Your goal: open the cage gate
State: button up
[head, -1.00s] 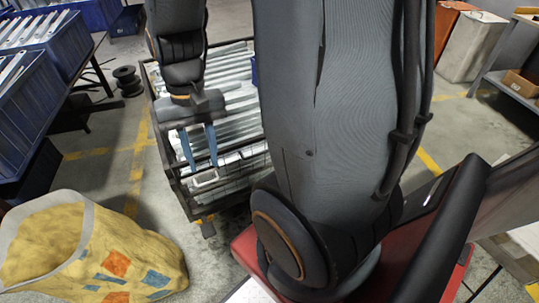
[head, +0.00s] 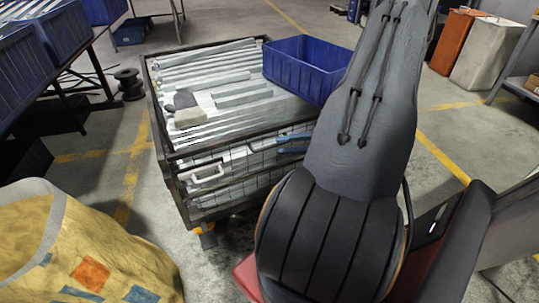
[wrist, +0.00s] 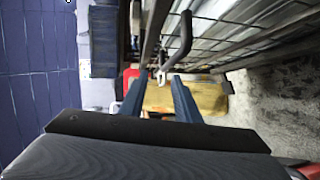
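The cage (head: 185,195) is a dark wire-mesh box on casters, filled with galvanized brackets (head: 215,75). My gripper shows in the head view only as blue finger parts (head: 293,144) at the right of that side, the rest behind my arm. In the wrist view my gripper (wrist: 157,78) has its two blue fingers apart. A dark hooked bar (wrist: 182,40) on the mesh reaches down near the fingertips, with nothing visibly clamped.
A blue bin (head: 305,68) stands at the cage's right rear. A patterned yellow bag (head: 120,255) sits at lower left and also shows beyond the fingers in the wrist view (wrist: 160,95). Blue bins on a table (head: 65,32) are at left.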

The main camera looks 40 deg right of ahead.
aim_at(272, 146)
jog(key=w+f, duration=0.1)
jog(key=w+a+m+t+b, duration=0.1)
jog(key=w, duration=0.1)
jog(key=w+f+m+h, duration=0.1)
jog(key=w, duration=0.1)
jog(key=shift+w+a+f+t, duration=0.1)
jog(key=shift+a+f+t, duration=0.2)
jog(key=shift+a+t, duration=0.1)
grip_shut()
